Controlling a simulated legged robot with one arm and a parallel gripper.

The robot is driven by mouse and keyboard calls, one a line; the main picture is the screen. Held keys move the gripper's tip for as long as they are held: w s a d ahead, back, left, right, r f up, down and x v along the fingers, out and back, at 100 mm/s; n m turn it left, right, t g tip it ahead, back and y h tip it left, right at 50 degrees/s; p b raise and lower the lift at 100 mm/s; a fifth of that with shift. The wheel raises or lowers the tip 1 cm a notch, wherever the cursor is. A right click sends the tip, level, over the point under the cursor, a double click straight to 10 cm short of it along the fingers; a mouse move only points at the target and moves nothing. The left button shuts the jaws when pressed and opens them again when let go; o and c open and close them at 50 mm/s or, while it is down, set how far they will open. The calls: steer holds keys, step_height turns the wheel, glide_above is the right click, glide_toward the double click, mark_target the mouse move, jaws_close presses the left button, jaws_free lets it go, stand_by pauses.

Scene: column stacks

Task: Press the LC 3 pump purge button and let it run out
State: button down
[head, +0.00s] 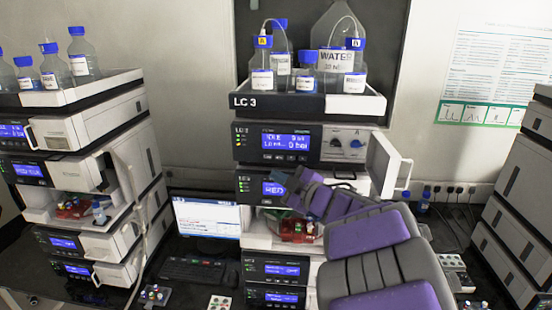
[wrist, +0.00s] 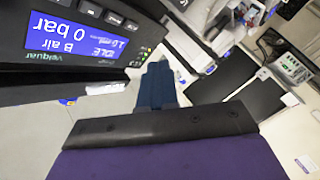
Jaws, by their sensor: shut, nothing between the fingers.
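The LC 3 stack (head: 318,106) stands in the middle of the head view. Its upper module (head: 278,143) has a lit blue display, a row of small keys (head: 286,157) beneath it and knobs on its right. In the wrist view a module panel (wrist: 75,45) is upside down, its display reading IDLE, B air and 0 bar, with dark keys (wrist: 108,14) at the picture's top. My gripper (wrist: 157,70) is shut and empty, apart from that panel in the picture. In the head view my purple and grey arm reaches the stack from lower right and covers part of the second module.
Solvent bottles (head: 308,70) stand in the tray on top of the stack. An open white door (head: 390,168) juts out at its right. Other stacks stand at left (head: 75,120) and right (head: 515,200).

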mark_target(277, 157)
steer(key=shift+w+d+r+p, duration=0.15)
steer(key=shift+w+p, duration=0.25)
steer(key=shift+w, duration=0.8)
steer(key=shift+w+d+f+p, duration=0.15)
steer(key=shift+w+p, duration=0.3)
steer(key=shift+w, duration=0.75)
steer(key=shift+w+d+r+p, duration=0.15)
steer(key=shift+w+p, duration=0.25)
steer(key=shift+w, duration=0.8)
steer(key=shift+w+d+p, duration=0.25)
steer(key=shift+w+p, duration=0.05)
steer(key=shift+p, duration=0.1)
steer(key=shift+a, duration=0.55)
steer(key=shift+w+d, duration=0.2)
steer(key=shift+d, duration=0.45)
